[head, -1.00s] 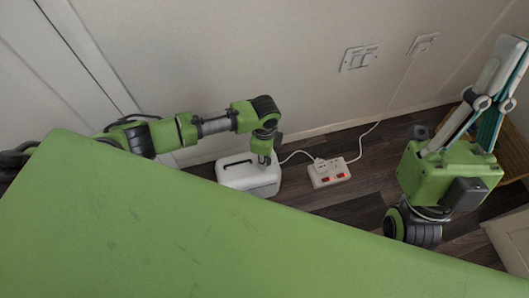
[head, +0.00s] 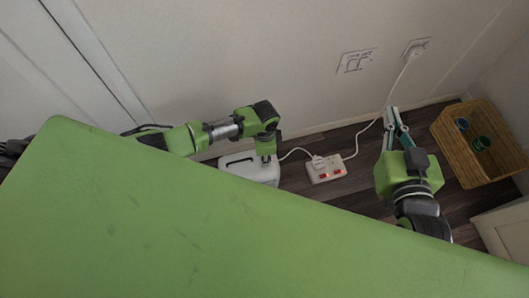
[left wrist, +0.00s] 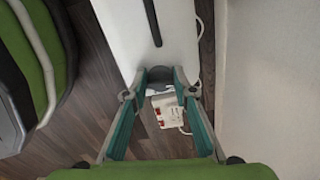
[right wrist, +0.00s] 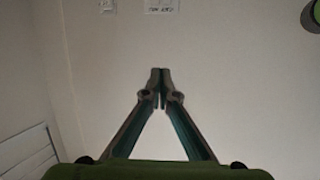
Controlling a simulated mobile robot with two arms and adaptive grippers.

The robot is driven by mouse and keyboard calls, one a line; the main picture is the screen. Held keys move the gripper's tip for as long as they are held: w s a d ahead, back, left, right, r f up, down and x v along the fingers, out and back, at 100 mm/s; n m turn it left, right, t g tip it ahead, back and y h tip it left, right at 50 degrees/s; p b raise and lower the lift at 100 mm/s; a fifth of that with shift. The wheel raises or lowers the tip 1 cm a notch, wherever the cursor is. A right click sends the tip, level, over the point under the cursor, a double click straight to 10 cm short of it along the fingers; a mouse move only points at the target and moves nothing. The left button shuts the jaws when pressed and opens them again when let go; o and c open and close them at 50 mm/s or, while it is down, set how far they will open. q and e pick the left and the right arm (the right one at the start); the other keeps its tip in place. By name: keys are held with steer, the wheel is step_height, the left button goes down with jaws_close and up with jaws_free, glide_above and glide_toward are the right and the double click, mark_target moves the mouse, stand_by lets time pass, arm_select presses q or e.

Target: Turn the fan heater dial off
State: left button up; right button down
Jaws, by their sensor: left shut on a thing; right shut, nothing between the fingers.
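The fan heater (head: 238,163) is a white box with a dark handle on the floor by the wall. It also shows in the left wrist view (left wrist: 128,32). My left gripper (left wrist: 160,76) is at the heater's end, its fingertips shut on a small grey part that looks like the dial. The fingers cover most of that part, so its setting cannot be read. In the head view my left gripper (head: 266,157) is small and partly hidden by its wrist. My right gripper (head: 391,112) is shut and empty, to the right of the heater; its tips meet in the right wrist view (right wrist: 160,74).
A white power strip (head: 326,168) with red switches lies right of the heater, its cord rising to a wall socket (head: 417,47). A wooden crate (head: 452,140) with cups stands at the right. My green body covers the lower head view. Dark floor (head: 350,195) is clear between.

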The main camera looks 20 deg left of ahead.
arm_select(q)
steer(key=shift+n+p, duration=0.85)
steer(key=shift+n, duration=0.05)
arm_select(e)
steer(key=s+d+f+g+h, duration=0.1)
steer(key=s+d+f+g, duration=0.2)
steer(key=f, duration=0.6)
steer(key=shift+s+f+g+h, duration=0.35)
steer(key=shift+s+g, duration=1.05)
steer(key=shift+s, duration=0.5)
arm_select(q)
steer(key=o, duration=1.1)
steer(key=shift+c, duration=0.2)
step_height(320, 180, up, 12)
